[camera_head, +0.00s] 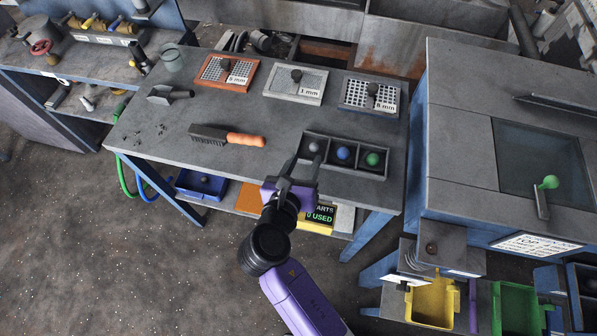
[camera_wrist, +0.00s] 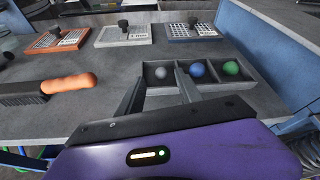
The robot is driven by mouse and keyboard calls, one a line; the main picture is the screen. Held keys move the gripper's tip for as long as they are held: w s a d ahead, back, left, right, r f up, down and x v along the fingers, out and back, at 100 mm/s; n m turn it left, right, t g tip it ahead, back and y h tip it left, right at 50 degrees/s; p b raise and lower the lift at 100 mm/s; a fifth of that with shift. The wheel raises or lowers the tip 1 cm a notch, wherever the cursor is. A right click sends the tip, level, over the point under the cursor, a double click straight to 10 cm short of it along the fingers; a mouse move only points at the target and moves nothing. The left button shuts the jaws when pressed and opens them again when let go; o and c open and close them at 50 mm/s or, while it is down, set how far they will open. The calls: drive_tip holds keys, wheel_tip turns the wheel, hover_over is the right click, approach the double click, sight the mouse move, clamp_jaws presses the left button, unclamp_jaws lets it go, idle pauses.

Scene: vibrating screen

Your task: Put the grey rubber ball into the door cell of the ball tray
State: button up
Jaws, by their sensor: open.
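The grey rubber ball (camera_head: 313,147) sits in the left cell of the dark three-cell ball tray (camera_head: 331,167) on the workbench; the ball also shows in the wrist view (camera_wrist: 162,71). A blue ball (camera_head: 343,153) is in the middle cell and a green ball (camera_head: 372,159) in the right cell. No marking shows which cell is the door cell. My gripper (camera_wrist: 159,88) is open and empty at the near side of the left cell. Its fingers appear on either side of the grey ball in the wrist view, apart from it.
Three screen plates with dark knobs, the orange one (camera_head: 226,72) leftmost, lie behind the tray. A brush (camera_head: 228,135) with an orange handle lies left. The machine (camera_head: 470,110) with a glass window stands right. Bare benchtop (camera_head: 215,165) lies left of the tray.

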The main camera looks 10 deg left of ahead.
drive_tip(key=shift+v, duration=2.3)
